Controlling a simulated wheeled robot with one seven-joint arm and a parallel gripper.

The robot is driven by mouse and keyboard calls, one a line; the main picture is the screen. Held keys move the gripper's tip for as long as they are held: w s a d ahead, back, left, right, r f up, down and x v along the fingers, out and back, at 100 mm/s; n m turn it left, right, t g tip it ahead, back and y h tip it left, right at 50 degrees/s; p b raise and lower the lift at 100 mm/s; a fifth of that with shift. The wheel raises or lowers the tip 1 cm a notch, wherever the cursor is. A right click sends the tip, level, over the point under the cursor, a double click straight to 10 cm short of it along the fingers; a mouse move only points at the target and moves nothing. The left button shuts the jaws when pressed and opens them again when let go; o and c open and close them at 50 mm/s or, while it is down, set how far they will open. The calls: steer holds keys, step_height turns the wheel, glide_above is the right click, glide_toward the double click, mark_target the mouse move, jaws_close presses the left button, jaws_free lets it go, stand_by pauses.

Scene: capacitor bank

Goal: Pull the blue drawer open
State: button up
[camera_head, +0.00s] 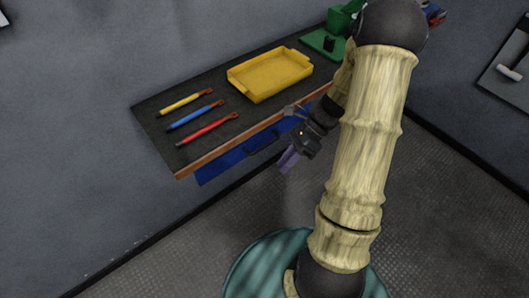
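The blue drawer (222,164) sits under the front edge of the wooden-edged workbench. Its front shows as a blue strip below the bench top, with a dark handle (262,145) on it. The drawer looks closed or nearly so; its right part is hidden behind my arm. My gripper (287,159) is in front of the bench edge, just right of the handle, with its purple fingers pointing down and left. I cannot tell whether it touches the handle, nor whether the fingers are apart.
On the bench (150,124) lie a yellow-handled tool (184,102), a blue one (193,117), a red one (205,130) and a yellow tray (270,75). A green object (326,43) stands at the back right. The floor (225,225) before the bench is clear.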

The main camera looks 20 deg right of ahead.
mark_target(265, 146)
steer(key=w+d+f+m+t+y+b, duration=0.2)
steer(key=d+f+m+t+y+b, duration=0.1)
steer(key=m, duration=0.5)
steer(key=w+d+f+m+t+y+b, duration=0.3)
steer(key=d+f+m+t+y, duration=0.2)
steer(key=d+m, duration=0.4)
steer(key=d+f+t, duration=0.1)
steer(key=t, duration=0.1)
steer(key=shift+d+m+t+y, duration=0.25)
steer(key=shift+m+t+y, duration=0.05)
steer(key=shift+y, duration=0.1)
steer(key=x, duration=1.7)
steer(key=shift+w+a+f+p, duration=0.1)
steer(key=shift+a+f+p, duration=0.05)
steer(key=shift+a+p, duration=0.15)
steer(key=shift+c, duration=0.2)
jaws_close()
steer(key=shift+d, duration=0.1)
